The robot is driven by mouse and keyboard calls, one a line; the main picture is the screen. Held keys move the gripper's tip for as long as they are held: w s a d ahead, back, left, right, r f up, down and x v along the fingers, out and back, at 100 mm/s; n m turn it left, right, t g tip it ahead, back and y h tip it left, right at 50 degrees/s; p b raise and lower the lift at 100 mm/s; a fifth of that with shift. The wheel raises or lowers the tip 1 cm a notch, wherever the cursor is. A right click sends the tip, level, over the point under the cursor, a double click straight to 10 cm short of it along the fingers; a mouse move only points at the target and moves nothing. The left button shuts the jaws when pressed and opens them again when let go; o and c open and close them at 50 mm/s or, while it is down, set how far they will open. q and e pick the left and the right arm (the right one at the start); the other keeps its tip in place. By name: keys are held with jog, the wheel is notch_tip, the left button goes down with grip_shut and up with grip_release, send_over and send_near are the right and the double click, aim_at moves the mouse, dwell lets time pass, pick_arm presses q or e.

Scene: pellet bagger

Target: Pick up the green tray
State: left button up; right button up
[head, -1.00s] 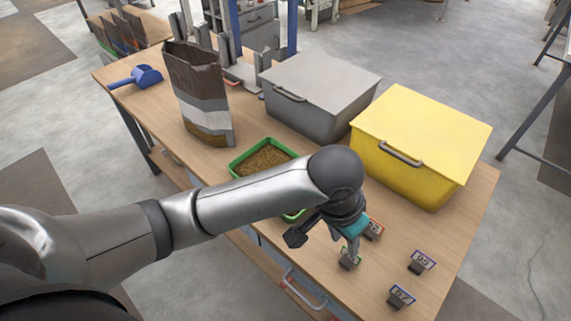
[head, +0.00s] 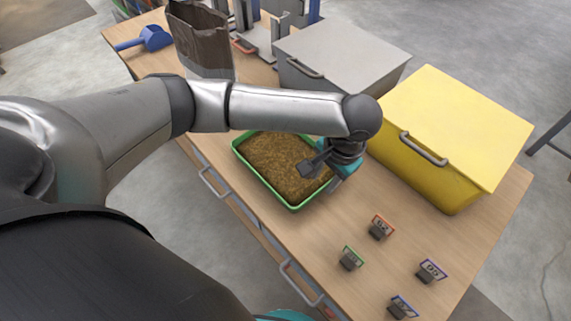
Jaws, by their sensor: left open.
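The green tray (head: 293,208) lies on the wooden table in the head view, filled with brown pellets (head: 285,168). Its near and left rims show; my left arm covers part of its far side. My left gripper (head: 325,174) is open, over the tray's right end. One dark finger shows above the pellets and the other is near the right rim. I cannot tell whether a finger touches the rim. My right gripper is not in view.
A grey lidded bin (head: 345,55) and a yellow lidded bin (head: 455,125) stand behind and to the right. An open brown bag (head: 203,45) and a blue scoop (head: 145,40) are at the far left. Several small label stands, one orange-framed (head: 380,227), occupy the front right.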

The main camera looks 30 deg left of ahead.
aim_at(319, 190)
pick_arm(q)
notch_tip(319, 190, down, 2)
jog(key=shift+w+a+f, duration=0.1)
jog(key=f, duration=0.1)
jog(key=f+b, duration=0.1)
jog(key=f, duration=0.1)
jog(key=f+b, duration=0.1)
jog(key=shift+w+a+f, duration=0.2)
jog(key=shift+a+f, duration=0.05)
jog(key=shift+a, duration=0.05)
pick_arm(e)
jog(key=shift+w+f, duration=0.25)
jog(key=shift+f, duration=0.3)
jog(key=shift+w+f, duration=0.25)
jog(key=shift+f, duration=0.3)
pick_arm(q)
grip_shut()
jog(key=shift+r, duration=0.1)
